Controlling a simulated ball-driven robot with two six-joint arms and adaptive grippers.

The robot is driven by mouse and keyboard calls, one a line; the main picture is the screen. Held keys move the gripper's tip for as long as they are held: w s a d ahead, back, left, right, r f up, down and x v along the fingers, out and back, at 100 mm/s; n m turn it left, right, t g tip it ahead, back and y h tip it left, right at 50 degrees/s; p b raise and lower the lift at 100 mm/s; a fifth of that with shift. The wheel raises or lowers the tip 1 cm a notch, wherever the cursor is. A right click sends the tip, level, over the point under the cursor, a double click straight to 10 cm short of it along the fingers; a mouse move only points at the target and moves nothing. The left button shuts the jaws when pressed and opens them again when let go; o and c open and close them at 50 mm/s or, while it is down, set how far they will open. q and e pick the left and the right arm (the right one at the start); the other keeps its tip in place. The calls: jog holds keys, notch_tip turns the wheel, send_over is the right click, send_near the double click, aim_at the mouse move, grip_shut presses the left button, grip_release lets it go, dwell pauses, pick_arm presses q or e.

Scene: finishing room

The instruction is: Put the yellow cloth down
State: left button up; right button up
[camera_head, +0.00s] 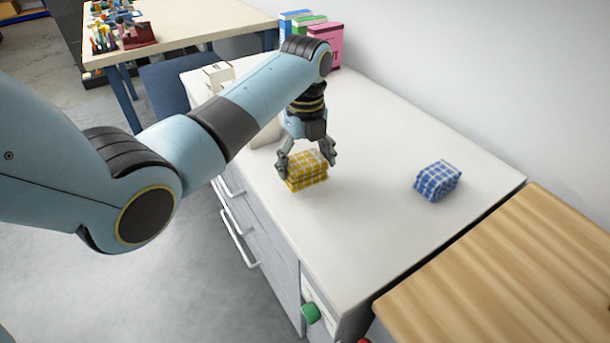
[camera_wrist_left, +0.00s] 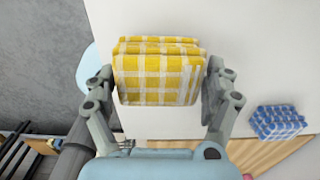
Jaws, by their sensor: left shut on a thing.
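The yellow cloth (camera_head: 307,170) is a folded, white-checked bundle over the white counter top (camera_head: 370,215), near its front edge. My left gripper (camera_head: 308,158) comes down on it from above, with one finger on each side. In the left wrist view the cloth (camera_wrist_left: 158,75) fills the space between the two fingers of the left gripper (camera_wrist_left: 160,88), which is shut on it. Whether the cloth's underside touches the counter I cannot tell. My right gripper is in neither view.
A blue checked cloth (camera_head: 437,181) lies to the right on the counter. Blue, green and pink binders (camera_head: 327,40) stand at the back. A wooden surface (camera_head: 510,275) adjoins on the right. Drawers with handles (camera_head: 238,238) are below. The counter between the cloths is clear.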

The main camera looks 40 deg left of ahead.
aim_at(305, 175)
pick_arm(q)
notch_tip(305, 175, down, 3)
jog(key=shift+a+r, duration=0.1)
jog(key=shift+r, duration=0.05)
jog(key=shift+f+p, duration=0.3)
jog(key=shift+p, duration=0.15)
jog(key=shift+c, duration=0.4)
jog(key=shift+f, duration=0.25)
jog(key=o, duration=0.9)
jog(key=shift+f+b, duration=0.25)
jog(key=shift+b, duration=0.3)
jog(key=shift+w+r, duration=0.15)
jog(key=shift+r, duration=0.25)
notch_tip(305, 175, up, 10)
jog(key=shift+a+r, duration=0.1)
jog(key=shift+a, duration=0.05)
